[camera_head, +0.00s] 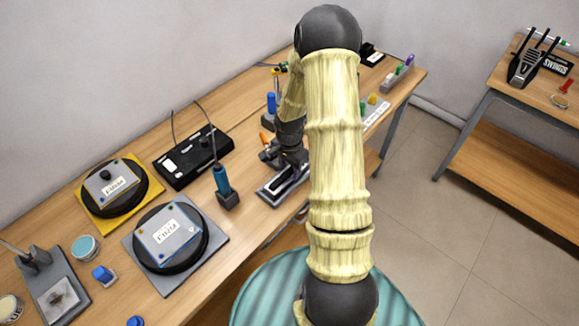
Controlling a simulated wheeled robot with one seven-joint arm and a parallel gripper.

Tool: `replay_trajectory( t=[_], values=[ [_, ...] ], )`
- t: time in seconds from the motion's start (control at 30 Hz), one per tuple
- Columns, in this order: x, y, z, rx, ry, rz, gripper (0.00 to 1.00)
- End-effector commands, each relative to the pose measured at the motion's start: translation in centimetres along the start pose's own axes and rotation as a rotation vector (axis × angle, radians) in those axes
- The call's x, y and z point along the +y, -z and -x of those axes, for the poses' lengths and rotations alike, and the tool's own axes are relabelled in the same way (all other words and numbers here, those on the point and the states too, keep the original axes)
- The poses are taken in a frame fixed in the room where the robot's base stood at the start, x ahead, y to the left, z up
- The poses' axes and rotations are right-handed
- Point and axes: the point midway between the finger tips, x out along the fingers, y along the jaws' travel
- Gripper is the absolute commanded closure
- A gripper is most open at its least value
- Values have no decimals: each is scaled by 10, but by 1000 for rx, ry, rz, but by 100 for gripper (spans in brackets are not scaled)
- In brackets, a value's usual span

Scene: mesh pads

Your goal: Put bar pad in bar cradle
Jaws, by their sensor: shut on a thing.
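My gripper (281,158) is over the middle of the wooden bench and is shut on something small. The held thing is mostly hidden by the fingers and arm, so I cannot tell its shape. A long dark tray with a pale grey strip, which looks like the bar cradle (271,189), lies on the bench just below the gripper. I cannot tell whether the gripper or the held thing touches it, or whether the strip is the bar pad.
Two black round stands with labelled grey plates (170,236) (112,186) sit on the left. A black control box (193,157) and a blue-handled tool (221,182) stand nearby. Small blocks and holders (398,74) are at the far end. A second table (510,85) stands right.

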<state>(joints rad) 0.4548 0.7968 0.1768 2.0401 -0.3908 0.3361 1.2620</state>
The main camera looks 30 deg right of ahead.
Motion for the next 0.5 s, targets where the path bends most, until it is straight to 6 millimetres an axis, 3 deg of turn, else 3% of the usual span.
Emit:
replay_trajectory(
  t=[0.23,0.27,0.3,0.37,0.5],
  values=[
    [0,1,-3,1,0,0,98],
    [0,1,-2,0,0,0,55],
    [0,1,-2,0,0,0,47],
    [0,1,-2,0,0,0,37],
    [0,1,-2,0,0,-1,37]
  ],
)
